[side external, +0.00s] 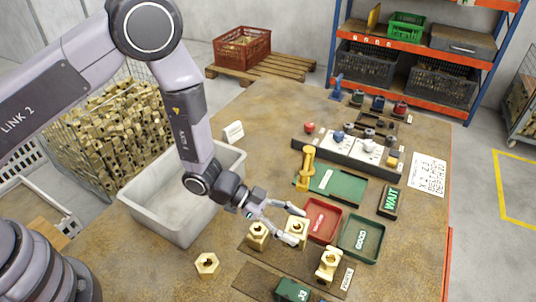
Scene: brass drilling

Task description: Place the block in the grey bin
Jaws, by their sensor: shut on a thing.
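The grey bin (155,222) is a large open tub at the left of the table, and its visible inside looks empty. My gripper (296,225) is right of the bin, low over the brown mat, with its fingers shut around a brass block (296,232). I cannot tell whether this block touches the mat. Another brass block with a hole on top (257,236) stands just left of it on the mat. A third brass block (328,265) stands to the right, near a small label. A loose brass nut-shaped piece (207,265) lies on the table below the bin.
A red tray (322,238) and a green tray (373,252) sit right of my gripper. A WAIT sign (391,202) lies farther right. A white card (233,132) stands behind the bin.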

